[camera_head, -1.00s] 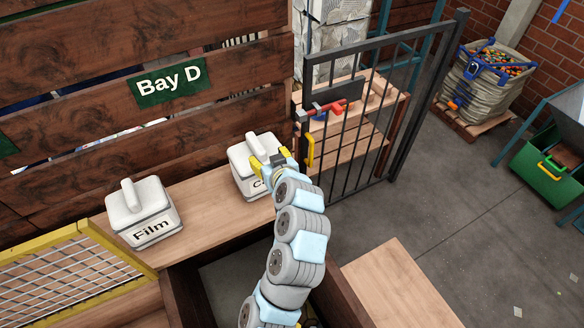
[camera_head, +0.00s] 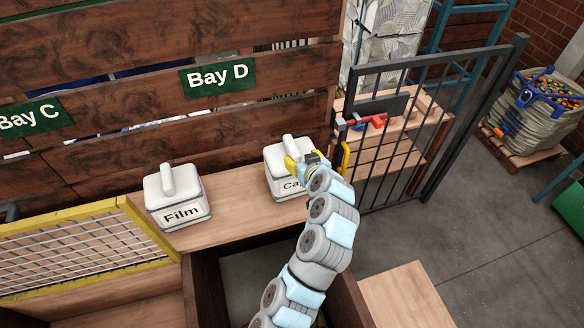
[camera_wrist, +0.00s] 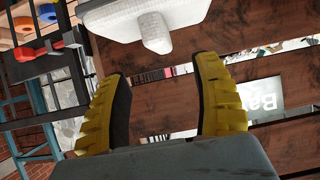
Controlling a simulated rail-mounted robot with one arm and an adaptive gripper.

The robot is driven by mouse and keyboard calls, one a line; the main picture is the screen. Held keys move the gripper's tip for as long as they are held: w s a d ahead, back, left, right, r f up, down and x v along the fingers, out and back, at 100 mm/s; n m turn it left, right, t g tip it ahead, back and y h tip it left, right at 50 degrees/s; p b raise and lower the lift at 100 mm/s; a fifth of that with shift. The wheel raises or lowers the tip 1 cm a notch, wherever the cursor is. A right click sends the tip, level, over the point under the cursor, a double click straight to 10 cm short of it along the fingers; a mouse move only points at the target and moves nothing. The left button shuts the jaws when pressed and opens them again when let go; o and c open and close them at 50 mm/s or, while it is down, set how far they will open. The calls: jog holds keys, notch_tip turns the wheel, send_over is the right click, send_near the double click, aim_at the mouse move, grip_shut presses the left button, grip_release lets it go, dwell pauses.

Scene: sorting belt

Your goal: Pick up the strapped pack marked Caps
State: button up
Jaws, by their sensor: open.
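The white strapped pack marked "Ca", its label partly covered by my gripper, is the Caps pack (camera_head: 281,160). It sits upright on the wooden ledge below the Bay D sign, with a rounded handle on top. My gripper (camera_head: 298,163) is at the pack's right front in the head view. In the wrist view the pack and its handle (camera_wrist: 155,32) show at the top, beyond the fingertips. My gripper's yellow fingers (camera_wrist: 160,68) are spread, with nothing between them. Whether they touch the pack cannot be told.
A similar white pack marked Film (camera_head: 176,190) stands on the ledge to the left. A plank wall (camera_head: 130,115) rises behind. A dark barred gate (camera_head: 405,140) stands close on the right, by a wooden shelf with a red tool (camera_head: 378,120). A yellow-framed mesh (camera_head: 90,245) is at lower left.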

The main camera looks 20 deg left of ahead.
aim_at(293, 147)
jog(key=shift+p+x, duration=0.75)
jog(key=shift+x, duration=1.95)
jog(key=shift+r+p+x, duration=0.15)
jog(key=shift+p+x, duration=0.35)
jog(key=shift+x, duration=0.6)
jog(key=shift+r+p+x, duration=0.15)
jog(key=shift+p+x, duration=0.35)
jog(key=shift+x, duration=0.6)
jog(key=shift+w+a+f, duration=0.35)
jog(key=shift+w+a, duration=0.05)
jog(key=shift+w, duration=0.15)
grip_shut()
